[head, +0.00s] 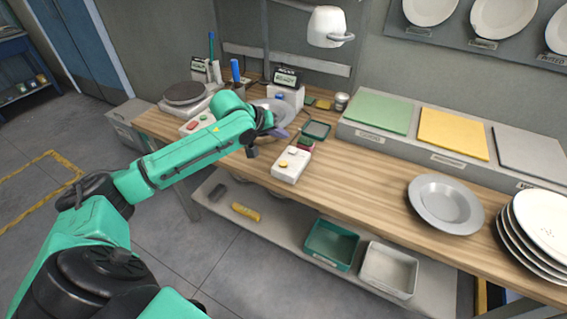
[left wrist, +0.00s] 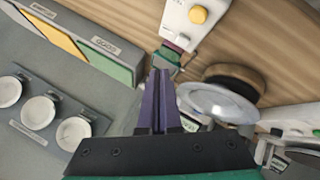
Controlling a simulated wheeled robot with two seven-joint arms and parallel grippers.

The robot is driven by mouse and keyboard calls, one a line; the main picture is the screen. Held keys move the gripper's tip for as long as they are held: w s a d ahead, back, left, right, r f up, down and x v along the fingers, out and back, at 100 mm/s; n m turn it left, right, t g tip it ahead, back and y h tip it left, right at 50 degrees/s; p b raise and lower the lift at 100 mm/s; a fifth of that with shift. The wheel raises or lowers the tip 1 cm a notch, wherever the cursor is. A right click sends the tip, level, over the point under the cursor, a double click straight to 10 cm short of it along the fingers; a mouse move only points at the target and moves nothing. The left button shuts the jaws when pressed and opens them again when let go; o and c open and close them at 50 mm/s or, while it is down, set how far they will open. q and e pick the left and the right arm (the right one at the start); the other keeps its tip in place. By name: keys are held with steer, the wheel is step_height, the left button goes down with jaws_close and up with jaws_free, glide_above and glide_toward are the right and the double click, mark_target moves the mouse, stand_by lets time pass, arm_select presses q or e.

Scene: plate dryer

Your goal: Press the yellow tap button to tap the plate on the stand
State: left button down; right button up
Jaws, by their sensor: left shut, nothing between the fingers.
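A white button box (head: 291,168) stands on the wooden bench. It has a yellow button (head: 283,164) near its front and a reddish button behind. The box (left wrist: 184,29) and yellow button (left wrist: 198,15) also show at the top of the left wrist view. A grey plate on a stand (head: 270,106) is behind my left gripper and partly hidden; the left wrist view shows the plate (left wrist: 222,101) against a round brown base. My left gripper (head: 284,132) is shut and empty, behind the box and apart from the yellow button. My right gripper is out of view.
A loose grey plate (head: 425,205) lies on the right of the bench beside a stack of white plates (head: 548,222). A small green tray (head: 316,130) is close to my gripper. Green, yellow and grey pads line the back. The bench between box and loose plate is clear.

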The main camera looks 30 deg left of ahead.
arm_select(q)
steer(key=b, duration=0.8)
glide_above(281, 165)
step_height(281, 165, down, 7)
steer(key=shift+f+p, duration=0.35)
steer(key=shift+f, duration=0.6)
stand_by(0.7)
steer(key=shift+f, duration=0.35)
